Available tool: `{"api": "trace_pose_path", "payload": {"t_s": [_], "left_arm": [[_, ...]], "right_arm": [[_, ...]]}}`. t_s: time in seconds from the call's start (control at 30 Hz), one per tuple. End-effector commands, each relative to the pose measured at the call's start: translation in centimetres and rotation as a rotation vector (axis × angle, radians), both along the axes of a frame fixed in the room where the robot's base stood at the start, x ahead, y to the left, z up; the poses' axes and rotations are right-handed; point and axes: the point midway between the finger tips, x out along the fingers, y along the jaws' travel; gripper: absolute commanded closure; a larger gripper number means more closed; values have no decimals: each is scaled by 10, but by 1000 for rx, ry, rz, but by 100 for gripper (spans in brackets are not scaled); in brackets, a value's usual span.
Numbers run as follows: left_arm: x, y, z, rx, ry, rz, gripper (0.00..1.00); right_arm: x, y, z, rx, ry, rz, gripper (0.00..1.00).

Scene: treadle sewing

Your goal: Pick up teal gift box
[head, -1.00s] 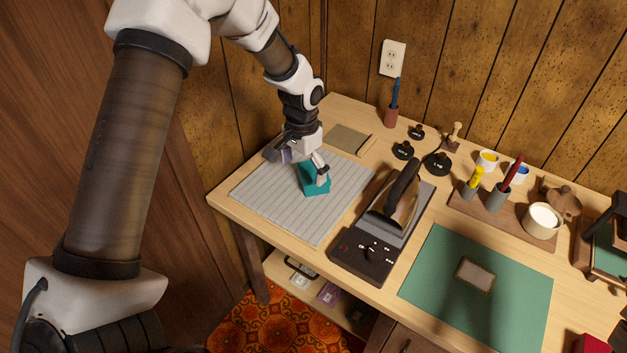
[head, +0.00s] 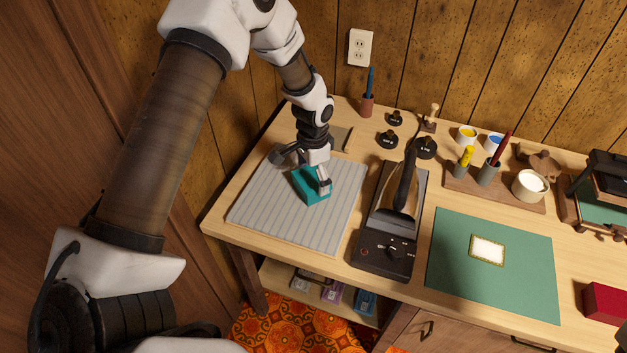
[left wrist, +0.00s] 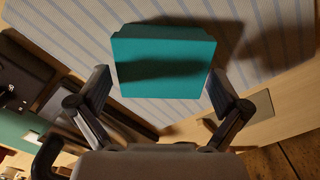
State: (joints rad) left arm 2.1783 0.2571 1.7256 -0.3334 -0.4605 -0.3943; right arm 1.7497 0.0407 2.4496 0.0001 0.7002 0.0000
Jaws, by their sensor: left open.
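The teal gift box (head: 311,186) sits on the grey striped mat (head: 262,215) at the left of the table. My left gripper (head: 308,170) is directly over the box, pointing down, and partly hides it in the head view. In the left wrist view the box (left wrist: 164,62) lies between the two open fingers (left wrist: 158,88), its teal face toward the camera. A finger stands close to each side of it; I cannot tell whether either one touches.
A black iron on its stand (head: 390,225) is just right of the mat. A green cutting mat (head: 455,280) with a framed card (head: 487,250) lies further right. Black weights (head: 388,139) and a pen holder (head: 366,106) stand behind.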

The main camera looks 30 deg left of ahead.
Motion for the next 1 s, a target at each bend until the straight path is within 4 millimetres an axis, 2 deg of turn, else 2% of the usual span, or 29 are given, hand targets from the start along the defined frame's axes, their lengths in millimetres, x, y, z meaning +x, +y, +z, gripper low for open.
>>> {"api": "trace_pose_path", "payload": {"t_s": [0.13, 0.33, 0.37, 0.4, 0.47, 0.83, 1.0], "left_arm": [[0, 0, -19, 0, 0, 1, 0], [0, 0, -21, 0, -2, 1, 0], [0, 0, -21, 0, -2, 1, 7], [0, 0, -21, 0, -1, 1, 21], [0, 0, -21, 0, -1, 1, 42], [0, 0, -20, 0, -1, 1, 42], [0, 0, -9, 0, -2, 1, 43]], "right_arm": [[0, 0, 4, 0, 0, 1, 56], [0, 0, 3, 0, 0, 1, 56], [0, 0, 3, 0, 0, 1, 56], [0, 0, 3, 0, 0, 1, 56], [0, 0, 3, 0, 0, 1, 56], [0, 0, 3, 0, 0, 1, 56], [0, 0, 0, 0, 0, 1, 56]]}}
